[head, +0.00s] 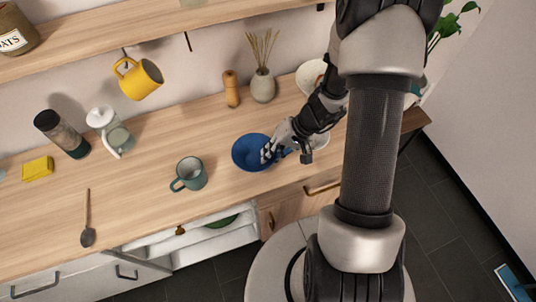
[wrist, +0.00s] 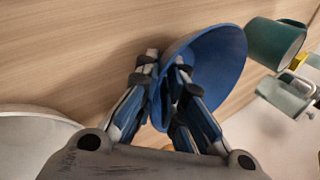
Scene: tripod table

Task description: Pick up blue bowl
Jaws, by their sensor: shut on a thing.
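My gripper (head: 272,152) is shut on the bowl's right side; in the wrist view the two fingertips (wrist: 166,66) sit on either side of the bowl's wall. I cannot tell whether the bowl touches the counter. Part of its right side is hidden by my gripper.
A green mug (head: 190,174) stands left of the bowl. A white bowl (head: 318,139) is close to the right, partly behind my gripper. A vase (head: 262,86) and a wooden mill (head: 231,89) stand behind. An open drawer (head: 215,240) is below the counter (head: 140,215).

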